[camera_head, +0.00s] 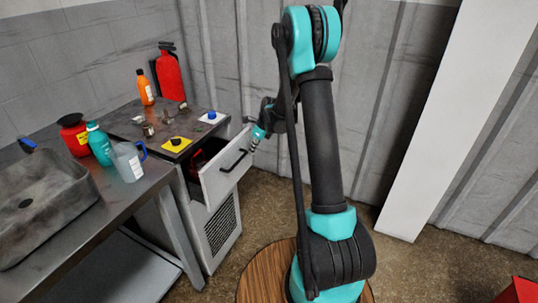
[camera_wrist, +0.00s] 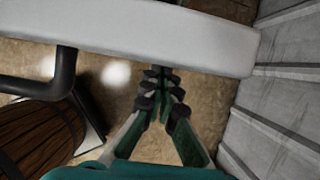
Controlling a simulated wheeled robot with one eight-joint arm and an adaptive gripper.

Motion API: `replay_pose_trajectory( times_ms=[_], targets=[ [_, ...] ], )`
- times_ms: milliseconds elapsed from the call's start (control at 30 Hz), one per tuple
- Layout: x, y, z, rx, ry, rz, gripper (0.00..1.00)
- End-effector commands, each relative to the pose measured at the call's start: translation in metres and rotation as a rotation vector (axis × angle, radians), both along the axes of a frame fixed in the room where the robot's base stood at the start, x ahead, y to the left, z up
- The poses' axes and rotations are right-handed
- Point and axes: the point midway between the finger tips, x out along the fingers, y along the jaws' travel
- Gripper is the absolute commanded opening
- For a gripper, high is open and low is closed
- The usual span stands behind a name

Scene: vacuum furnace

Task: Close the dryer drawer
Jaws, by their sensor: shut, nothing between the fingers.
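The dryer drawer (camera_head: 225,168) is a white-fronted drawer in a grey cabinet, and it is pulled out. Its black bar handle (camera_head: 233,161) sits on the front panel. A reddish thing, partly hidden, lies inside the drawer. My gripper (camera_head: 254,146) is at the far right end of the drawer front, by its upper edge. In the wrist view my gripper (camera_wrist: 163,90) is shut and empty, with its fingertips close to the white drawer panel (camera_wrist: 150,38). The handle (camera_wrist: 62,75) is to the left of the fingers. I cannot tell whether the fingertips touch the panel.
On the cabinet top stand a yellow block (camera_head: 176,144), a blue-topped piece (camera_head: 211,116) and small metal parts. A fire extinguisher (camera_head: 171,75) and orange bottle (camera_head: 145,88) stand behind. A sink counter (camera_head: 120,205) is at left.

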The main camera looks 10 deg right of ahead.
Motion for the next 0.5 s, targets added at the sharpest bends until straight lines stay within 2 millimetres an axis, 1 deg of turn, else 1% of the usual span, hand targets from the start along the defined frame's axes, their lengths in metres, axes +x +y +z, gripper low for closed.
replay_pose_trajectory(
  times_ms=[33, 200, 400, 500],
  targets=[
    [0.008, 0.012, 0.000, 0.000, 0.000, 0.004, 0.00],
    [0.030, 0.041, 0.000, 0.000, 0.000, 0.003, 0.00],
    [0.047, 0.064, 0.000, 0.000, -0.001, 0.002, 0.00],
    [0.052, 0.071, 0.000, 0.000, 0.000, 0.001, 0.00]
  ],
)
